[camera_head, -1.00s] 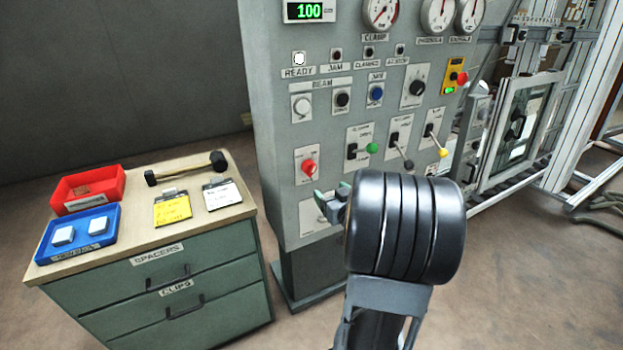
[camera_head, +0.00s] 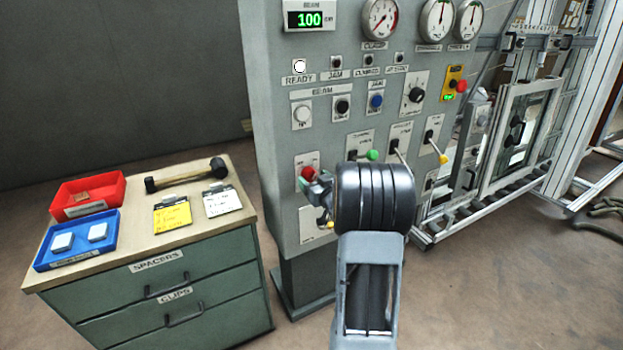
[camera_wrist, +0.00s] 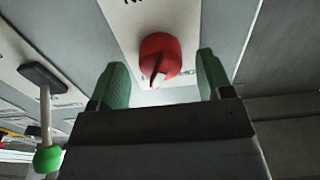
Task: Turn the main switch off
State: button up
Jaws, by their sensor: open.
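The main switch is a red rotary knob (camera_head: 308,173) on a pale plate, low on the left of the grey control panel. In the wrist view the red knob (camera_wrist: 159,57) shows between and just beyond the two green fingertips, with a light pointer mark on its lower edge. My gripper (camera_head: 318,188) is open, in front of the knob. In the wrist view its fingers (camera_wrist: 164,85) stand apart on either side of the knob, with a gap on both sides. The knob's label is cut off there.
A green-tipped lever (camera_head: 372,155) is right of the knob; it also hangs at the left in the wrist view (camera_wrist: 47,158). A yellow-tipped lever (camera_head: 442,158) is farther right. A cabinet (camera_head: 170,285) with trays and a hammer stands left.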

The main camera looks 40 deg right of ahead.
jog(key=shift+w+d, duration=0.1)
jog(key=shift+w, duration=0.5)
jog(key=c, duration=0.9)
